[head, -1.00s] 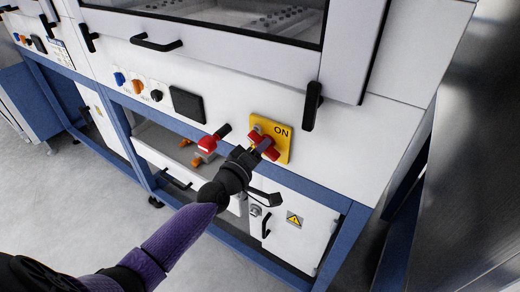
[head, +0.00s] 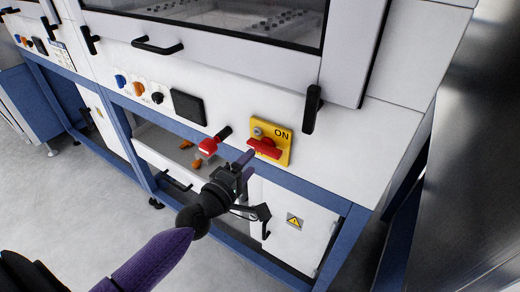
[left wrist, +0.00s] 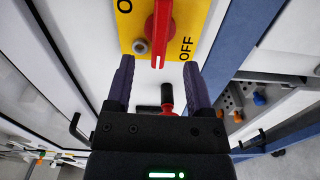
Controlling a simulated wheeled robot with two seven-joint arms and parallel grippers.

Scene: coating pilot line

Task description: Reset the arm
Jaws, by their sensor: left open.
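My left gripper (head: 243,167) is in front of the cabinet, just below and left of a yellow switch plate (head: 285,150) marked ON. The red rotary handle (head: 264,148) sits on that plate. In the left wrist view, my left gripper (left wrist: 158,75) is open with nothing between its fingers. There the red handle (left wrist: 161,28) stands beyond the fingertips, apart from them, and the yellow plate (left wrist: 190,20) shows the word OFF. My right gripper is not in view.
A red-headed lever (head: 208,147) with a black grip stands left of the plate. Black door handles (head: 312,107) and a lower cabinet door (head: 290,235) with a warning sign are close by. Open floor (head: 90,215) lies to the left.

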